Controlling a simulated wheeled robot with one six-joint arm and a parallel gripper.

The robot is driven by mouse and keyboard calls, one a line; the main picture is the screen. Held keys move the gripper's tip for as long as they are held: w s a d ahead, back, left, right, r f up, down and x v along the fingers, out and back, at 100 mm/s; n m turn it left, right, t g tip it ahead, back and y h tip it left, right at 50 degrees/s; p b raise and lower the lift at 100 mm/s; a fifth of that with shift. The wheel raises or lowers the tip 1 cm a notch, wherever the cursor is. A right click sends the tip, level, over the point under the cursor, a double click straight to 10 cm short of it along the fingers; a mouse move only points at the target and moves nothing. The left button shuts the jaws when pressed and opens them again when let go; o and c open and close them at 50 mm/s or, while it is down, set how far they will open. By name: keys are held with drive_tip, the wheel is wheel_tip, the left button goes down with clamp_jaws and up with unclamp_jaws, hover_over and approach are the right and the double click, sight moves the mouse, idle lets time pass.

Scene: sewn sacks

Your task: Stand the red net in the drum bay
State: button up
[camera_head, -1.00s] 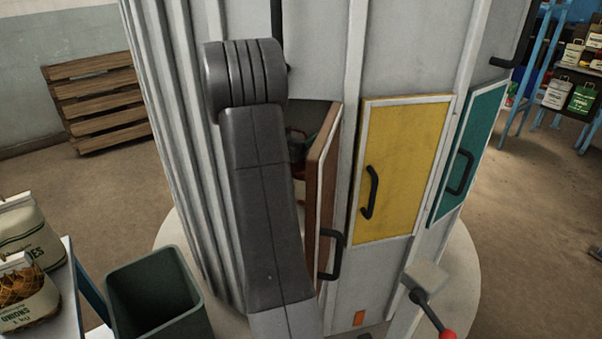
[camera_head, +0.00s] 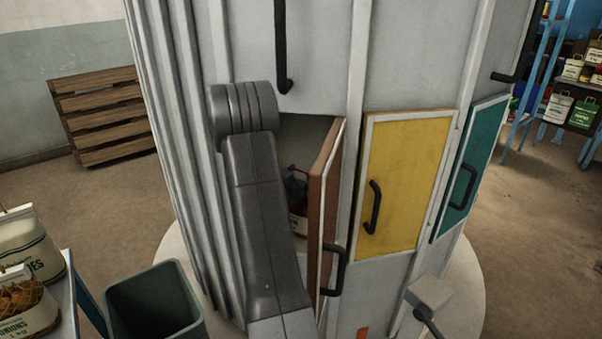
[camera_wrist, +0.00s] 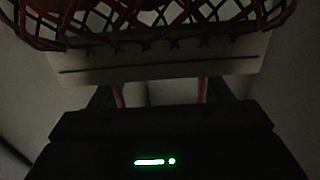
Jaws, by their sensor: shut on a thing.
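The red net (camera_wrist: 150,20) fills the top of the wrist view, a red mesh with a pale band (camera_wrist: 160,65) below it. Two thin red strands run from the band toward my gripper (camera_wrist: 160,92), which is shut on the net. In the head view a small part of the red net (camera_head: 298,224) shows inside the open drum bay (camera_head: 298,152), behind my arm. Whether the net touches the bay floor is hidden. The bay's red-brown door (camera_head: 322,200) stands swung open to the right of my arm.
The yellow door (camera_head: 405,180) and teal door (camera_head: 470,165) are shut on the right. A green bin (camera_head: 155,300) stands front left beside a table with sacks (camera_head: 28,250). A wooden pallet (camera_head: 105,115) leans on the back wall.

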drive_tip(key=o, duration=2)
drive_tip(key=shift+f, duration=0.1)
drive_tip(key=shift+o, duration=0.2)
drive_tip(key=b+v, duration=0.1)
drive_tip(key=v, duration=1.1)
